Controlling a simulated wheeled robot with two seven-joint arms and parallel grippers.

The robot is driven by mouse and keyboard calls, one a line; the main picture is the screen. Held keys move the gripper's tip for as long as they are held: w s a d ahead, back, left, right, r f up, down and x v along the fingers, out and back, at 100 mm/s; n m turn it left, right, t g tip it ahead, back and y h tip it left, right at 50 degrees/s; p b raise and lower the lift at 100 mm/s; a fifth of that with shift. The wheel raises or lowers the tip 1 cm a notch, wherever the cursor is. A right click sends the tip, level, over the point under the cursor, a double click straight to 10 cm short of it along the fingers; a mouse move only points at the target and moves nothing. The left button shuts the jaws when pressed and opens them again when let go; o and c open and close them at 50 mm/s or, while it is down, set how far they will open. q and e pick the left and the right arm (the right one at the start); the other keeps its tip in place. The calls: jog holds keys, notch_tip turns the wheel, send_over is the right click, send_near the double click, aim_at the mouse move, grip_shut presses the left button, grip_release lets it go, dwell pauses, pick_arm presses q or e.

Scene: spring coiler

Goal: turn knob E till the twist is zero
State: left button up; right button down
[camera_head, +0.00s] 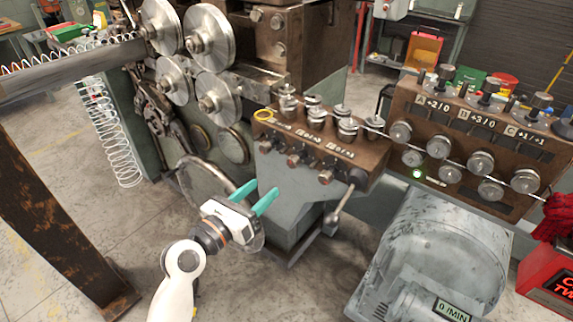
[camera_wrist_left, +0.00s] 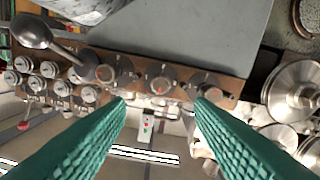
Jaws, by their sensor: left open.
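The middle brown block (camera_head: 345,150) carries a row of three dark knobs on its front, below small labels too small to read. By its place, knob E looks to be the middle one (camera_head: 310,169); in the left wrist view the middle knob (camera_wrist_left: 163,78) appears between the fingertips. My left gripper (camera_head: 267,186) is open and empty, to the lower left of the knobs and apart from them, its teal fingers pointing toward the block. The red display box (camera_head: 550,280) at the right edge is cut off, so no twist value shows. My right gripper is not in view.
A ball-ended lever (camera_head: 338,208) hangs right of the knobs. A handwheel (camera_head: 205,185) stands behind my left wrist. The right panel (camera_head: 460,130) bears knobs and rollers. A grey motor housing (camera_head: 440,250) fills the lower right and its small display reads 0/MIN.

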aim_at(290, 165)
pick_arm(q)
jog(key=x, duration=0.9)
jog(key=shift+w+d, duration=0.1)
jog(key=shift+w, duration=0.1)
jog(key=shift+w+d+f, duration=0.1)
jog(key=shift+w+d, duration=0.2)
jog(key=shift+w, duration=0.2)
jog(key=c, duration=1)
